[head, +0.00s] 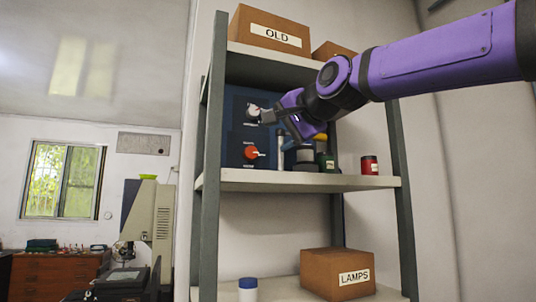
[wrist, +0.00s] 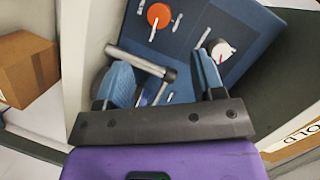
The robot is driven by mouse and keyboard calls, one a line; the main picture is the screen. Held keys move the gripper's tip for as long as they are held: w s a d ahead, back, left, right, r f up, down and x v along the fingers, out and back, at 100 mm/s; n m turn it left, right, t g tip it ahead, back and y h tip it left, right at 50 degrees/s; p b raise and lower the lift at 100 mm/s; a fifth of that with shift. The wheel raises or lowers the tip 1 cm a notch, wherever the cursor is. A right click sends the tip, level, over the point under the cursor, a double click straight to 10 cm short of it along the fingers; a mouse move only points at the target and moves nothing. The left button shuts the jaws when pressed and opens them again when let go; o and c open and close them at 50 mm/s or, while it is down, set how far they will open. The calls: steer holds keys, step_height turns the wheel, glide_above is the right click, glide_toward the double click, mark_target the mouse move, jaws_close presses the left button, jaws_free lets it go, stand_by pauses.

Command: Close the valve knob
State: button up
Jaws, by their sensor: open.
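Two knobs sit on a blue panel (head: 229,125) at the back of the upper shelf. The upper one is a white knob (head: 253,111); in the wrist view the white knob (wrist: 221,51) has a red mark. The lower one is an orange-red knob (head: 251,153) with a pale pointer, also in the wrist view (wrist: 158,15). Their labels are too small to read, so I cannot tell which is the valve. My gripper (head: 265,116) is open in front of the panel near the white knob. In the wrist view my gripper (wrist: 162,66) has its right finger beside that knob, with no knob between the fingers.
A grey metal bar (wrist: 140,60) shows near the left finger. On the upper shelf (head: 300,180) stand a green container (head: 327,162) and a red can (head: 370,165). An OLD box (head: 270,28) is above; a LAMPS box (head: 336,273) and blue-lidded jar (head: 248,290) are below.

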mark_target(254, 150)
steer(key=x, duration=1)
steer(key=shift+w+a+f, duration=0.1)
steer(key=shift+w+a, duration=0.1)
steer(key=shift+w, duration=0.05)
steer(key=shift+c, duration=0.3)
steer(key=c, duration=0.9)
steer(key=shift+o, duration=0.2)
